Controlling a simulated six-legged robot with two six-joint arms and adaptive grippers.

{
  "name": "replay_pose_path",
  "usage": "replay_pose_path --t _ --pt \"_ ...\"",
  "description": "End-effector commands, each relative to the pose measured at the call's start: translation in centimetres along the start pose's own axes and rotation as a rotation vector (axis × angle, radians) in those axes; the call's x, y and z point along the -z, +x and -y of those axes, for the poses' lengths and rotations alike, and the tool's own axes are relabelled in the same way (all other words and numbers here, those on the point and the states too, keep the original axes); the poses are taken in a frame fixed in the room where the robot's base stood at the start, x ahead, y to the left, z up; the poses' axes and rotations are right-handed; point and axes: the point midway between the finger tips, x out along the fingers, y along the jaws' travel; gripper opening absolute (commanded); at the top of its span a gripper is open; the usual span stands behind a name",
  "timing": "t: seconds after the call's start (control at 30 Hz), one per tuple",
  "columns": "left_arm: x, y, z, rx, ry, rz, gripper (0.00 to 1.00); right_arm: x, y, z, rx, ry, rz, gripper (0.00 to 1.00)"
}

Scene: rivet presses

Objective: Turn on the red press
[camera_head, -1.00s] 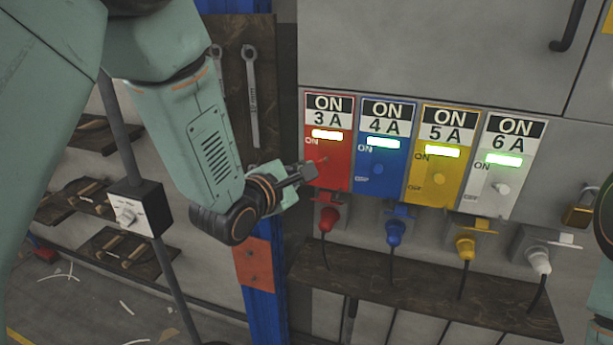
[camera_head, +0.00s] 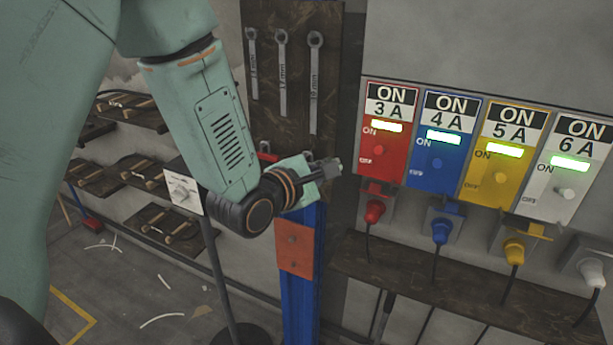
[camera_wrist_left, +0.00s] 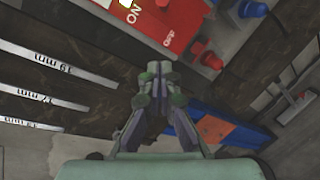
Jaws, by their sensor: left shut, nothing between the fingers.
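The red switch panel (camera_head: 388,135), labelled "ON 3 A", is the leftmost of the row in the head view. In the left wrist view the shut fingers (camera_wrist_left: 161,72) are in front of the red panel (camera_wrist_left: 168,22), whose upper part is cut off. My right gripper is out of view.
Blue (camera_head: 442,145), yellow (camera_head: 500,155) and white (camera_head: 565,170) panels also glow green. Coloured plugs, such as the red plug (camera_head: 374,210), sit below. Wrenches hang on a dark board (camera_head: 297,70). A blue post (camera_head: 300,265) and a pole-mounted box (camera_head: 182,188) stand near my arm.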

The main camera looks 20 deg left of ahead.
Motion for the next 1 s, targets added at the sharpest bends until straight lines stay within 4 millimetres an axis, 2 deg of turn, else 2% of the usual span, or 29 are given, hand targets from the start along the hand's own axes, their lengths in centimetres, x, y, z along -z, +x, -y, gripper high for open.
replay_pose_path --t 0.2,0.4,0.6,1.0 --pt "-0.3 -3.8 -0.2 -0.003 -0.006 0.001 0.00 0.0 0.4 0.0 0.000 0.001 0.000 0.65" --pt "-0.5 -5.6 -0.3 -0.001 -0.001 0.000 0.00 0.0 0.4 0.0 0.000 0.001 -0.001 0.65" --pt "-0.5 -6.3 -0.4 0.000 0.001 0.001 0.00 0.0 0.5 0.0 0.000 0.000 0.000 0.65" --pt "-0.4 -6.4 -0.4 0.000 0.000 0.001 0.00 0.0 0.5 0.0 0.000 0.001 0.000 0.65"
